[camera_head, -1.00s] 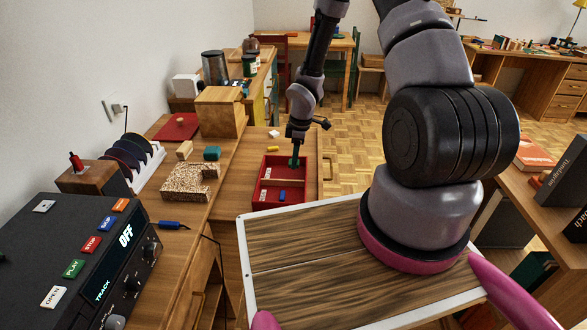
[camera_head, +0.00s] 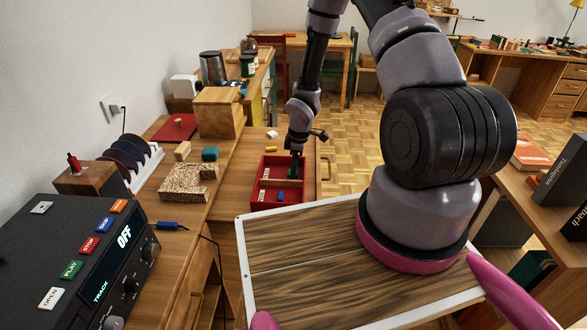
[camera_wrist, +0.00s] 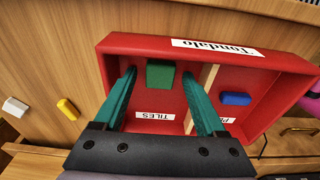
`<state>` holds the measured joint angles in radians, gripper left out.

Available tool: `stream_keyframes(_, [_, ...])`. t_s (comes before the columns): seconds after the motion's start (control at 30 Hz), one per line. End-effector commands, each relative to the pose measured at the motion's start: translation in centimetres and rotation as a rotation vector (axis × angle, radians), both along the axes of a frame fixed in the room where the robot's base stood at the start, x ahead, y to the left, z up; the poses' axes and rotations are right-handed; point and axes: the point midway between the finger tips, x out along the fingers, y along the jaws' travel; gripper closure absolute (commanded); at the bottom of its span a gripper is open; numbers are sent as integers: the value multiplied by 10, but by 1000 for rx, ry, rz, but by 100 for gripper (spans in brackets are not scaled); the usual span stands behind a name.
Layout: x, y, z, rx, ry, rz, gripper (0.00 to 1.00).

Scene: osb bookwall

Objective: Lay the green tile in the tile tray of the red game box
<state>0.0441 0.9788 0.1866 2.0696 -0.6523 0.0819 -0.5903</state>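The red game box (camera_head: 256,187) sits on the desk, and a wooden divider splits its inside; it also shows in the wrist view (camera_wrist: 262,42). The green tile (camera_wrist: 160,74) is in the compartment labelled TILES, close to its far wall. My gripper (camera_wrist: 160,90) is open, with a teal finger on each side of the tile and a clear gap to both. In the head view my gripper (camera_head: 293,172) points down into the box, and the tile cannot be told from the green fingers there.
A blue piece (camera_wrist: 236,98) lies in the box's other compartment. A yellow piece (camera_wrist: 67,109) and a white piece (camera_wrist: 15,106) lie on the desk outside the box.

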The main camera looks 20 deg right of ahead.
Motion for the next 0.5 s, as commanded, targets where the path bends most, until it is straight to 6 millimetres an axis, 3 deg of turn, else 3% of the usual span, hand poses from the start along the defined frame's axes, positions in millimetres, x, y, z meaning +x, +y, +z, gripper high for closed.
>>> stream_keyframes(0.27, [1,-2,15,0,-3,-1,27])
stream_keyframes(0.5, [-1,-8,65,0,-4,-3,27])
